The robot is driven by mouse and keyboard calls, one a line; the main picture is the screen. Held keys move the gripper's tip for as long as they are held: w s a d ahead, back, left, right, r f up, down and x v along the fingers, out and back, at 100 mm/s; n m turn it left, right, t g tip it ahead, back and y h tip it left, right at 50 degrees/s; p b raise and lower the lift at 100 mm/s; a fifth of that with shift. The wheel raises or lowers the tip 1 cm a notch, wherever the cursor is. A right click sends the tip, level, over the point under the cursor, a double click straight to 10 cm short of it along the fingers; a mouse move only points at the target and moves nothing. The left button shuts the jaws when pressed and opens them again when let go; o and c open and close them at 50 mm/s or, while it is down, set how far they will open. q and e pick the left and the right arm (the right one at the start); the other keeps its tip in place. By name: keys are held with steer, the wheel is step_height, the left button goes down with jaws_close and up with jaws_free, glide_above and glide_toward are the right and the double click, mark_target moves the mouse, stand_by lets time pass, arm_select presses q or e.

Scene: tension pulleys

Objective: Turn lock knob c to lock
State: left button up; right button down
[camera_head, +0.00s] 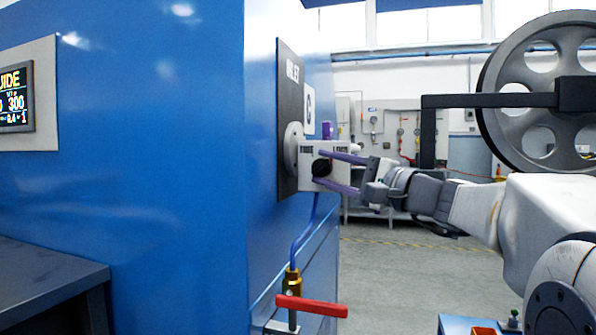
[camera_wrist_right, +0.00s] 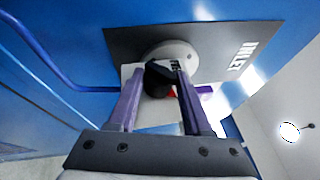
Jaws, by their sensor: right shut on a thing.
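Lock knob c is a black knob (camera_head: 321,168) on a white block (camera_head: 308,181) on the dark inlet plate (camera_head: 288,110), under a "C" label. My right gripper (camera_head: 334,171) reaches in from the right. Its two purple fingers are closed on the knob, one above and one below it in the head view. In the right wrist view the black knob (camera_wrist_right: 158,78) sits between the tips of my right gripper (camera_wrist_right: 160,82), with a small red patch beside it. The knob's markings are too small to read. My left gripper is not in view.
The blue machine wall (camera_head: 150,150) fills the left. A blue hose (camera_head: 305,235) runs down from the block to a brass fitting (camera_head: 292,280) near a red lever (camera_head: 312,306). A large grey pulley wheel (camera_head: 490,100) stands at right. Open floor lies behind.

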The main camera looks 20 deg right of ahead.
steer(key=shift+c, duration=2)
jaws_free()
steer(key=shift+f, duration=0.15)
steer(key=v, duration=1)
steer(key=shift+s+p, duration=0.15)
steer(key=shift+p, duration=0.3)
steer(key=shift+d, duration=0.15)
